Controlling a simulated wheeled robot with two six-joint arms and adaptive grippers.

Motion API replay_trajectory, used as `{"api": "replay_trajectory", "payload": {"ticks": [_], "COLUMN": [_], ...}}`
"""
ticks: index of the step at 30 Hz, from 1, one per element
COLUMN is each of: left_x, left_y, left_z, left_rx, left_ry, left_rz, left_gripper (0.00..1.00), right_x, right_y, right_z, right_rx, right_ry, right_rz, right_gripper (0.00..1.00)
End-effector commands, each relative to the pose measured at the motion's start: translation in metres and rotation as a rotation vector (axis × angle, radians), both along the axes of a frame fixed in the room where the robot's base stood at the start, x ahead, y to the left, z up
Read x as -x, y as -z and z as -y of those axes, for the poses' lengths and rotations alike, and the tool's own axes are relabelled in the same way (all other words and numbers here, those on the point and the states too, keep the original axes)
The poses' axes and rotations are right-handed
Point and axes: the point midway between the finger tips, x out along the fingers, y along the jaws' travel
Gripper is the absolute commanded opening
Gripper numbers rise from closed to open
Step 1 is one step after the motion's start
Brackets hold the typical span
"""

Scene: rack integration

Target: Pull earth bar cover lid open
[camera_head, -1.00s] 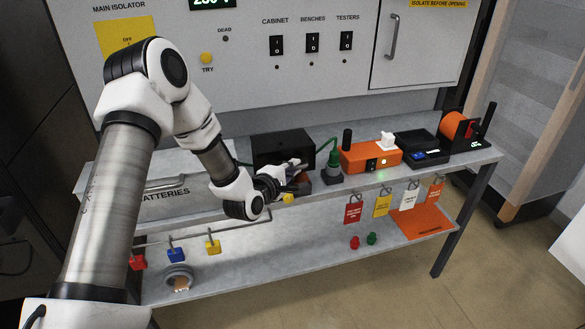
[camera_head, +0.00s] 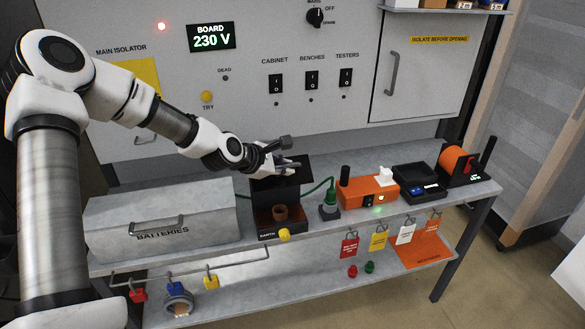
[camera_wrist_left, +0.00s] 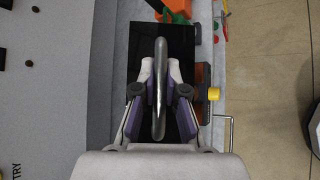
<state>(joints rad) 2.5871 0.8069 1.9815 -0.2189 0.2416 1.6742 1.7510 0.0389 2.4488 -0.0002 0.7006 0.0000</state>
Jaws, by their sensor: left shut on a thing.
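The earth bar box (camera_head: 266,236) stands on the bench, with an EARTH label and a yellow knob (camera_head: 284,235) at its front. Its black cover lid (camera_head: 276,193) is raised upright, and a copper-brown part (camera_head: 281,212) shows inside. My left gripper (camera_head: 290,161) is at the lid's upper edge. In the left wrist view my left gripper (camera_wrist_left: 160,92) is shut on a grey bar handle (camera_wrist_left: 160,60), with the black lid (camera_wrist_left: 180,45) beneath. My right gripper is in neither view.
A grey BATTERIES box (camera_head: 160,225) stands left of the earth box. A green plug (camera_head: 330,195) and an orange unit (camera_head: 369,190) stand to its right. The switch panel (camera_head: 300,110) rises behind. Padlocks and tags hang along the bench front.

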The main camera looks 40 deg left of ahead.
Motion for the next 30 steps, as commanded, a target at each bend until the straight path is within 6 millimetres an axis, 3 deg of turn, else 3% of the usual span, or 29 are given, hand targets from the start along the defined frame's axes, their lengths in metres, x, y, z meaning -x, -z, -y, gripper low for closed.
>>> {"api": "replay_trajectory", "payload": {"ticks": [8, 15, 30], "left_x": [-0.022, -0.04, -0.067], "left_y": [-0.019, -0.046, -0.054], "left_z": [-0.025, -0.046, -0.077], "left_rx": [0.081, 0.195, 0.193], "left_ry": [-0.006, -0.005, -0.003], "left_rz": [-0.069, -0.167, -0.165], "left_gripper": [0.0, 0.0, 0.0], "right_x": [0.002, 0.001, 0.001], "right_y": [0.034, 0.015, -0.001], "right_z": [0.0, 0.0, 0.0], "right_rx": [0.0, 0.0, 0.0], "right_ry": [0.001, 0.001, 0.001], "right_rz": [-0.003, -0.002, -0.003], "right_gripper": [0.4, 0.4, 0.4]}}
